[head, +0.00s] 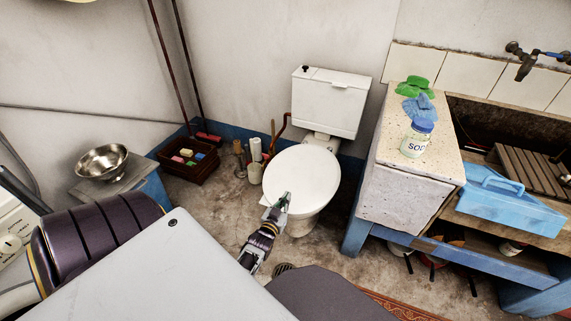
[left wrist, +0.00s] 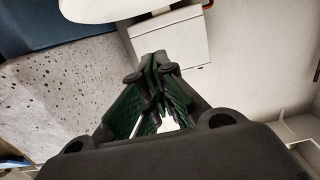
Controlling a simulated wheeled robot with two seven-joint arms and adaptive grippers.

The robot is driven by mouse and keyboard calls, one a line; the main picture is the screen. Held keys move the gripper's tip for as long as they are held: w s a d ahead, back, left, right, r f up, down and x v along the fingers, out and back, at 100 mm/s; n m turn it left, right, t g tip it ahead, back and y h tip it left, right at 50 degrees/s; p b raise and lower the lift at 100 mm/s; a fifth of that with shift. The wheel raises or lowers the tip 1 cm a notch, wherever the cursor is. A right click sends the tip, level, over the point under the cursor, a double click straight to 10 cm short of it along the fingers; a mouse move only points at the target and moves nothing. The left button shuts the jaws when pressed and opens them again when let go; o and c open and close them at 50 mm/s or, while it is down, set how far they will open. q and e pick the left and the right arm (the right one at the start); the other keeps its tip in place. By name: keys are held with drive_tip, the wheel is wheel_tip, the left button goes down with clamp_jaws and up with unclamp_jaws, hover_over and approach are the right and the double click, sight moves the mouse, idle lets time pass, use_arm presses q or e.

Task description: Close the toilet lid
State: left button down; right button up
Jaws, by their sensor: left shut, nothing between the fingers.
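The white toilet stands against the back wall, with its cistern (head: 330,103) behind the bowl (head: 301,225). The smooth oval lid (head: 302,172) covers the bowl opening from above in the head view. I cannot tell whether it rests fully on the rim. My left gripper (head: 284,200) is shut and empty, with its green fingertips in front of the lid's front left part. Contact is unclear. In the left wrist view, the shut fingers (left wrist: 157,72) point toward the cistern (left wrist: 165,42), and a white curved edge shows at the top. My right gripper is not in view.
A speckled stone block (head: 391,165) with a soda jar (head: 416,140) and cloths stands right of the toilet. A blue tray (head: 491,190) is farther right. A brush holder (head: 255,172), dark crate (head: 188,165) and metal bowl (head: 102,162) are on the left.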

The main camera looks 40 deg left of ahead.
use_arm(q)
drive_tip(key=shift+s+d+r, duration=0.1)
drive_tip(key=shift+r, duration=0.8)
drive_tip(key=shift+d+f, duration=0.1)
drive_tip(key=s+d+f+m+g+h, duration=0.2)
drive_tip(key=s+d+f+g, duration=0.15)
drive_tip(key=d, duration=0.35)
drive_tip(key=s+d+f+m+g+h, duration=0.1)
drive_tip(key=s+d+f+g+h, duration=0.2)
drive_tip(key=d, duration=0.4)
drive_tip(key=s+d+m+g+h+p, duration=0.1)
drive_tip(key=s+d+m+g, duration=0.2)
drive_tip(key=s+d+g, duration=0.4)
drive_tip(key=s+d, duration=0.2)
drive_tip(key=s, duration=0.3)
drive_tip(key=shift+s+d, duration=0.2)
drive_tip(key=shift+s, duration=0.05)
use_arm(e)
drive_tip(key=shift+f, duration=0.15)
use_arm(q)
drive_tip(key=shift+g, duration=0.35)
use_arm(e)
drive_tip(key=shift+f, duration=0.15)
